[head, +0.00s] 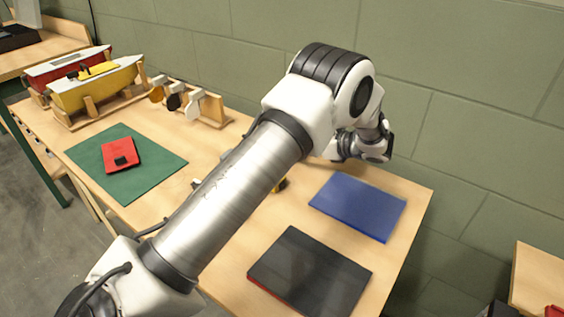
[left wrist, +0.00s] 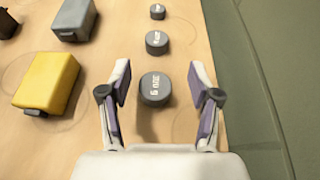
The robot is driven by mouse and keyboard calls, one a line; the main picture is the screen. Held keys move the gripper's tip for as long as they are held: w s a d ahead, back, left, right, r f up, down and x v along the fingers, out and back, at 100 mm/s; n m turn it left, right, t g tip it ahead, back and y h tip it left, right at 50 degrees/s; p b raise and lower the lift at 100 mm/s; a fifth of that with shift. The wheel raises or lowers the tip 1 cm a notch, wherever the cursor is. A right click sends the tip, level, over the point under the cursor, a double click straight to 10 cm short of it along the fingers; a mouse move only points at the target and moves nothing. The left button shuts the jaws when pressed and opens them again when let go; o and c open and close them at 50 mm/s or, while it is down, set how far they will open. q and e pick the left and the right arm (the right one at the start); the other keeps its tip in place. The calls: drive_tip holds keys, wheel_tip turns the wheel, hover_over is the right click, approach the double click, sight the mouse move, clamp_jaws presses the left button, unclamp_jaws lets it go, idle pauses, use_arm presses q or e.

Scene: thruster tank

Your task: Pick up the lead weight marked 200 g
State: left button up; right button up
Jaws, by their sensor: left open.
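The lead weight marked 200 g (left wrist: 155,90) is a dark grey cylinder on the wooden table in the left wrist view. Its label reads upside down there. My left gripper (left wrist: 160,72) is open, with one finger on each side of this weight and a gap to each. Two smaller grey weights stand in a row beyond it: a middle one (left wrist: 157,42) and the smallest (left wrist: 157,12). In the head view my left arm hides the weights and the gripper fingers. My right gripper is not in view.
A yellow box (left wrist: 47,80) and a grey box (left wrist: 75,19) stand left of the weights. A blue panel (head: 358,207) and a black panel (head: 309,271) lie on the table's right part. Boat models (head: 95,85) and a green mat (head: 160,155) are left. The wall (head: 465,120) is behind.

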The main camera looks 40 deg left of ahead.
use_arm(q)
drive_tip(key=x, duration=0.7)
drive_tip(key=shift+s+a+r, duration=0.2)
drive_tip(key=shift+s+a, duration=0.1)
drive_tip(key=shift+a, duration=0.05)
drive_tip(key=shift+d, duration=0.1)
clamp_jaws()
